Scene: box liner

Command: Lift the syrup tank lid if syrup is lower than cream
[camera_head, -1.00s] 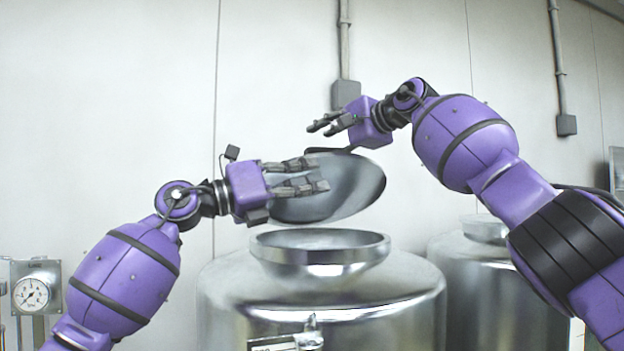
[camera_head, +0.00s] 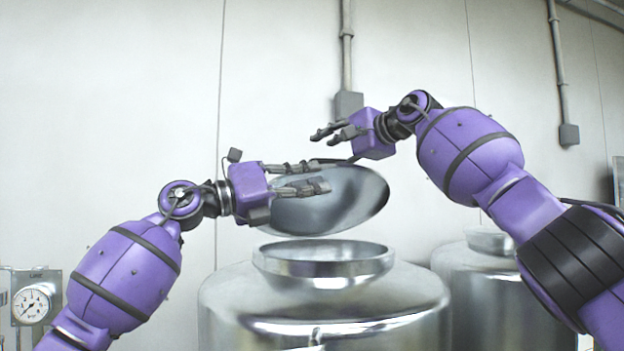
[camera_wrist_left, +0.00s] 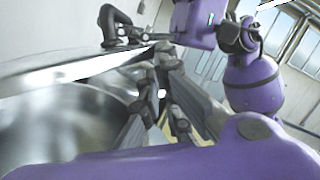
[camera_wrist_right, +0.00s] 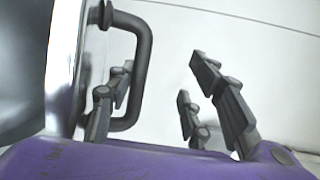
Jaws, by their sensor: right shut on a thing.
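The round steel lid (camera_head: 330,210) hangs tilted in the air above the open collar (camera_head: 322,262) of the near steel tank (camera_head: 320,305). My right gripper (camera_head: 340,132) is above the lid, shut on its dark bar handle, which shows in the right wrist view (camera_wrist_right: 145,65). My left gripper (camera_head: 300,177) is open in front of the lid's left side and hides part of it. Its fingers (camera_wrist_left: 160,105) show beside the lid in the left wrist view. A round dial gauge (camera_head: 32,304) is at the far left; its label is too small to read.
A second steel tank (camera_head: 485,280) stands behind to the right, partly hidden by my right arm. A grey box with a conduit (camera_head: 348,104) is on the wall behind the lid.

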